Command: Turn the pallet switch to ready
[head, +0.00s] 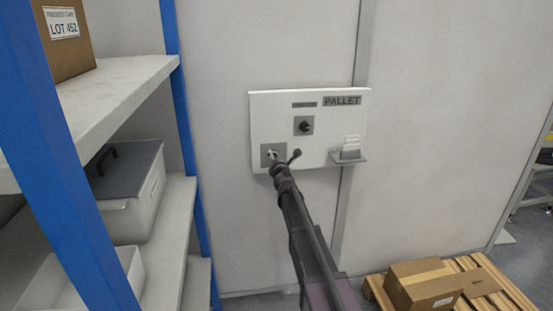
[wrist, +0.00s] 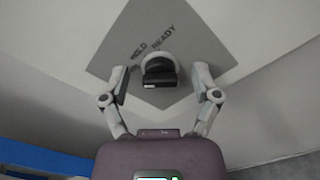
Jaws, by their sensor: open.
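The pallet panel (head: 335,105) is a white board on the wall with the label PALLET. A grey square plate with a switch sits at its lower left, and my gripper (head: 284,162) is in front of it. In the wrist view the plate (wrist: 150,30) appears turned like a diamond, with the words HOLD and READY. The dark round switch knob (wrist: 159,70) lies between the two fingers of my gripper (wrist: 161,88). The fingers are open, with a gap on each side of the knob. A second black knob (head: 305,126) is on a grey square higher up.
A small holder with white cards (head: 350,148) juts from the panel's lower right. A blue-framed shelf (head: 140,70) with a lidded bin (head: 133,190) and a carton (head: 68,35) stands at left. A box (head: 423,284) lies on a wooden pallet (head: 510,297) at lower right.

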